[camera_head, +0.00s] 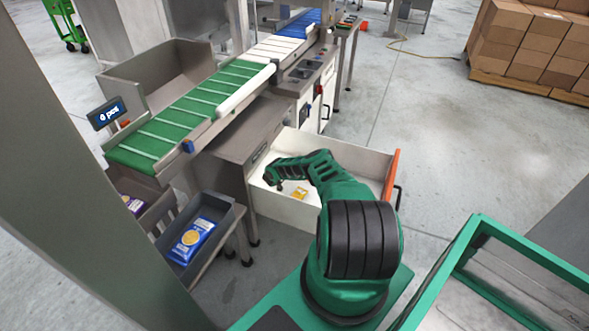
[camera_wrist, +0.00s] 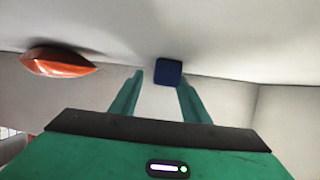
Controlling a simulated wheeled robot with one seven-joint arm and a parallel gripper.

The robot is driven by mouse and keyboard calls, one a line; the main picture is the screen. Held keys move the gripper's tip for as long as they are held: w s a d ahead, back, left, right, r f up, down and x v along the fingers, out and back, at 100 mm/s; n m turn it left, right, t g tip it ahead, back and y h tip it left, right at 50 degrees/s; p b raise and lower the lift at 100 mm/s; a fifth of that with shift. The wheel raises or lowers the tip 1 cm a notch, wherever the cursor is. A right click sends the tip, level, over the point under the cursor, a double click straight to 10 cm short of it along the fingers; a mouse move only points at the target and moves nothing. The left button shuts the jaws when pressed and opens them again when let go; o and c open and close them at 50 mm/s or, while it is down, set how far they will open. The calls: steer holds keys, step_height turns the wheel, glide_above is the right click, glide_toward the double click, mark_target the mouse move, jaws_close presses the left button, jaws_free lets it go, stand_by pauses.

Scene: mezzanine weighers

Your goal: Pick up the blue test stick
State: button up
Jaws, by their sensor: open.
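The blue test stick shows in the wrist view as a small dark blue block (camera_wrist: 168,72) with a squarish face, against a pale surface. My gripper (camera_wrist: 161,84) is open, with its two green fingers pointing toward the block. The block appears between the fingertips, nearer the right one; I cannot tell whether they touch it. In the head view my arm reaches down into the open white drawer (camera_head: 288,209), with the gripper end at the drawer's left part. I cannot make out the stick there.
An orange object (camera_wrist: 57,62) lies left of the fingers in the wrist view. A yellow packet (camera_head: 299,193) lies in the drawer. The drawer walls stand close around my gripper. A green belt conveyor (camera_head: 190,108) and a grey bin with a blue packet (camera_head: 192,240) stand left.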

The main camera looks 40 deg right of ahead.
steer(key=shift+c, duration=0.7)
jaws_close()
